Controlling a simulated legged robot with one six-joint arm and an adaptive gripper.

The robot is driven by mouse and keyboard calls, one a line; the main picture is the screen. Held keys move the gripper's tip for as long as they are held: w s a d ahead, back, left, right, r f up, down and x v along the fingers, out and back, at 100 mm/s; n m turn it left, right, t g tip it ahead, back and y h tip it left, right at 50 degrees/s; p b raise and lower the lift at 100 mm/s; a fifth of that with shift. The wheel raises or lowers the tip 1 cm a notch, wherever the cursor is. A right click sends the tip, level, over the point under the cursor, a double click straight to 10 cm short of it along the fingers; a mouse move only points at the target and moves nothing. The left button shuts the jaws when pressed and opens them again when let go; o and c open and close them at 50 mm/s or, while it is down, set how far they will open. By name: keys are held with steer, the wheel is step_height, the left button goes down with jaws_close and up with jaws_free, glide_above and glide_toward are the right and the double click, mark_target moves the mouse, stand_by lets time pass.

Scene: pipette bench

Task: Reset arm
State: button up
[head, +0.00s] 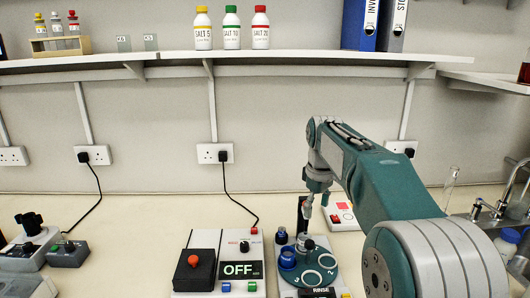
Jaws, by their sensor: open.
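My arm comes in from the lower right of the head view and bends down at its wrist. My gripper (316,208) points down, open, with nothing seen between its small fingers. It appears above or behind the teal round station (318,277) with numbered places; its height over the bench (140,215) is hard to judge.
A small red-switch box (341,217) is behind. A tap (490,208) stands right. Salt bottles (232,30) line the shelf (290,56). The bench's left middle is mostly clear.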

steer(key=s+r+m+t, duration=0.3)
steer(key=s+m, duration=0.1)
steer(key=s, duration=1.3)
steer(key=s+f+m+t, duration=0.1)
steer(key=s+f+m, duration=0.1)
steer(key=s+f, duration=0.2)
steer(key=s+f+m, duration=0.1)
steer(key=s+f, duration=0.2)
steer(key=s, duration=0.6)
steer(key=shift+s+f+m+t, duration=0.35)
steer(key=shift+f+m+t, duration=0.05)
